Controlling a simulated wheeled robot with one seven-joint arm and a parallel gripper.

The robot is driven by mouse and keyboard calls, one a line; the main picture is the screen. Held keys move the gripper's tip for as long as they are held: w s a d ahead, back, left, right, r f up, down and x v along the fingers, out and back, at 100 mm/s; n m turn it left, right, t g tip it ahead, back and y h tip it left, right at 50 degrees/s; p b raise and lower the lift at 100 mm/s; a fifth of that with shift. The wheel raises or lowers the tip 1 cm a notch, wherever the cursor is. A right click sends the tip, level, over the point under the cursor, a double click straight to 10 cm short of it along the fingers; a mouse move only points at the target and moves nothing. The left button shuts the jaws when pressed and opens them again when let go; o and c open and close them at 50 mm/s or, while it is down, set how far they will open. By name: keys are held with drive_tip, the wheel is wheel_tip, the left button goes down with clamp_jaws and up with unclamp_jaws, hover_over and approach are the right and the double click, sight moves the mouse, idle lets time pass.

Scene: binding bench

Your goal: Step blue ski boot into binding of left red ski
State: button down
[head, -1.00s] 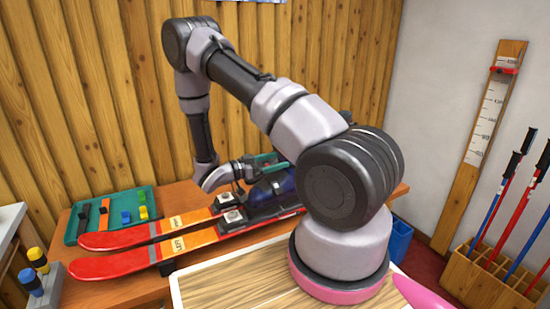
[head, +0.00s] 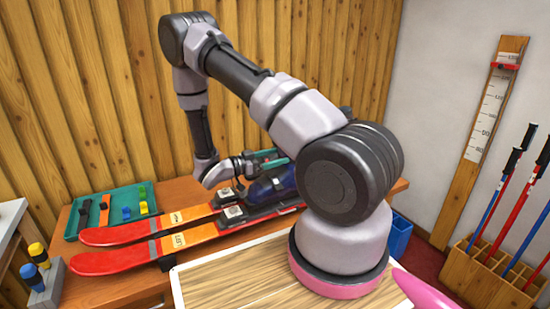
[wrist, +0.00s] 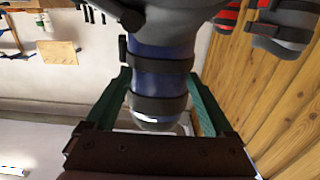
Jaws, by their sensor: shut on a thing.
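The blue ski boot (head: 277,187) is over the binding area of the skis in the head view, partly hidden by my arm. It fills the space between the green fingers in the wrist view (wrist: 160,62), with dark straps across it. My gripper (head: 264,160) is shut on the boot's upper part. The left red ski (head: 130,259), marked LEFT, is the nearer of two red-orange skis lying side by side. Its front binding piece (head: 234,211) shows; the rear is hidden by my arm. I cannot tell whether the boot's sole touches the binding.
The other red ski (head: 120,233) lies just behind. A green tray (head: 77,217) with small coloured parts is at the bench's back left. A grey block with yellow and blue knobs (head: 47,292) stands at the front left. A pole rack (head: 480,275) is at right.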

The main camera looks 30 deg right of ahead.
sight(275, 170)
drive_tip(key=shift+f, duration=1.5)
unclamp_jaws()
idle(0.4)
wheel_tip(275, 170, up, 10)
idle(1.3)
idle(0.5)
